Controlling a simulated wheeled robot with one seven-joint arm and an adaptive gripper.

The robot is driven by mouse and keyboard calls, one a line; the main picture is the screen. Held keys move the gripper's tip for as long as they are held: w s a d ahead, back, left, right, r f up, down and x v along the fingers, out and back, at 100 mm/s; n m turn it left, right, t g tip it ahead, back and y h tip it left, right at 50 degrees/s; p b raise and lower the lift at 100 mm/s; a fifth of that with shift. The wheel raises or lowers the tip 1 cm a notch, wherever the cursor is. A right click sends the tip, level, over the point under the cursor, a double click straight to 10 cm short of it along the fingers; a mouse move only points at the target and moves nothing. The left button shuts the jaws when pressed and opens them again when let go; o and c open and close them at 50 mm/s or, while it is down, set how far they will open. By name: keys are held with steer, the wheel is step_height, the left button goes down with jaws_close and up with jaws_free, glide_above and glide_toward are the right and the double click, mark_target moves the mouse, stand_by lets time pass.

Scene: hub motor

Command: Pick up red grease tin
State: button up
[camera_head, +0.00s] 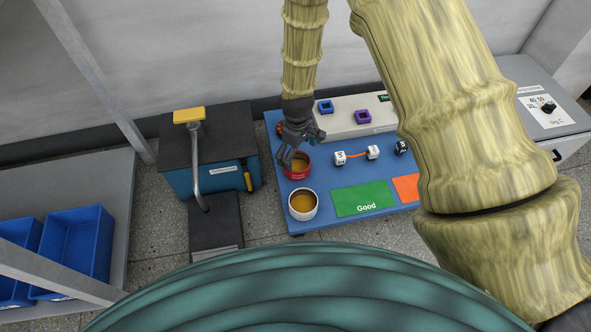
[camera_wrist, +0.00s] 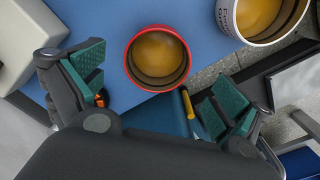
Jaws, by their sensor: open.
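The red grease tin (camera_head: 297,172) stands upright at the left edge of the blue table, with brownish grease inside. In the wrist view the red-rimmed tin (camera_wrist: 158,57) lies ahead of and between my fingers. My gripper (camera_head: 290,152) is open just above and behind the tin in the head view. In the wrist view my gripper (camera_wrist: 150,90) shows green finger pads spread wide, with nothing between them held. Whether a finger touches the tin cannot be told.
A white tin (camera_head: 303,204) stands close in front of the red one and also shows in the wrist view (camera_wrist: 229,22). The blue table (camera_head: 312,226) carries a green "Good" mat (camera_head: 362,198), an orange mat (camera_head: 406,187) and small cubes (camera_head: 340,158). A teal-sided box (camera_head: 222,176) stands left.

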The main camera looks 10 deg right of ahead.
mark_target(297, 170)
steer(key=shift+w+d+f+b, duration=0.1)
steer(key=shift+f+b, duration=0.9)
steer(key=shift+f, duration=0.5)
steer(key=shift+d+f+b, duration=0.1)
steer(key=shift+f+b, duration=0.9)
steer(key=shift+f, duration=0.5)
steer(key=c, duration=1.1)
steer(key=shift+r, duration=0.1)
